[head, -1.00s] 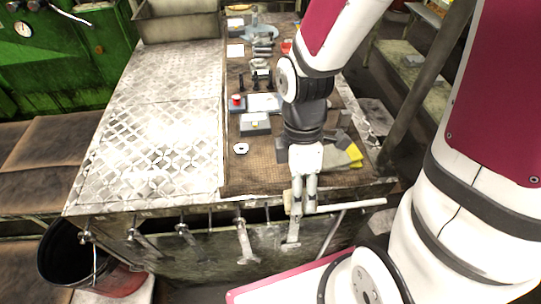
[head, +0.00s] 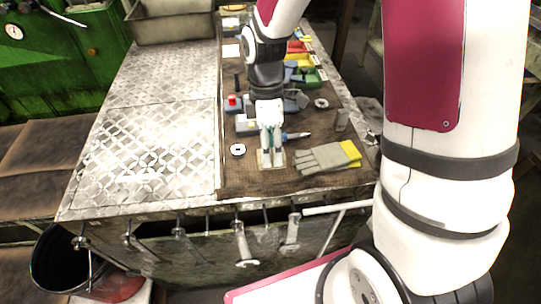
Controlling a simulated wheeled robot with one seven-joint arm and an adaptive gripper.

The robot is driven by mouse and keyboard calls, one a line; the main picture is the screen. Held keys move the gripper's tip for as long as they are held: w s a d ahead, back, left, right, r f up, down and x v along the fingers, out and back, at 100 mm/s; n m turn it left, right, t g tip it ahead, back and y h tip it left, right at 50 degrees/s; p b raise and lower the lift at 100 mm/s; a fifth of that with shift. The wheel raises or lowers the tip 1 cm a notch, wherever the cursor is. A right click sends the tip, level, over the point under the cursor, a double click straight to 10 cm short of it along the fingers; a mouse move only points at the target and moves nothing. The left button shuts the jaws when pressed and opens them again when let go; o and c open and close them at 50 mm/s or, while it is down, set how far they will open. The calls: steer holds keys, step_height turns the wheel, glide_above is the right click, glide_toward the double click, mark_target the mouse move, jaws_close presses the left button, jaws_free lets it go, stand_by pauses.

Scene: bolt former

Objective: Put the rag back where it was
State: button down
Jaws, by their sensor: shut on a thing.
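The rag looks like a small pale beige piece (head: 262,159) in the head view. It sits at the fingertips of my gripper (head: 272,160), which is shut on it over the front part of the brown mat (head: 240,182). The fingers hide part of the rag. I cannot tell whether the rag touches the mat or hangs just above it.
A grey glove with a yellow cuff (head: 328,160) lies right of the rag. A white ring (head: 238,150) lies to its left, and a blue-handled tool (head: 297,136) behind. Diamond-plate metal (head: 150,150) at left is clear. Several tools hang along the front edge.

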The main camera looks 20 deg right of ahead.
steer(key=shift+w+x, duration=0.2)
steer(key=shift+x, duration=0.6)
steer(key=shift+w+x, duration=0.15)
steer(key=shift+x, duration=0.6)
steer(key=shift+f, duration=0.15)
steer(key=c, duration=0.9)
jaws_free()
steer(key=b+v, duration=0.1)
steer(key=v, duration=1)
steer(key=shift+s+d+r+m+t, duration=0.6)
steer(key=shift+s+r+m+t, duration=0.75)
steer(key=shift+s+r+m, duration=1.2)
steer(key=shift+s+d+r+m+t, duration=0.65)
steer(key=shift+s+r+m+t, duration=0.75)
steer(key=shift+s+r+m, duration=1.2)
steer(key=shift+s+d+r+m+t, duration=0.6)
steer(key=shift+s+r+m+t, duration=0.75)
steer(key=shift+s+r+m, duration=1.2)
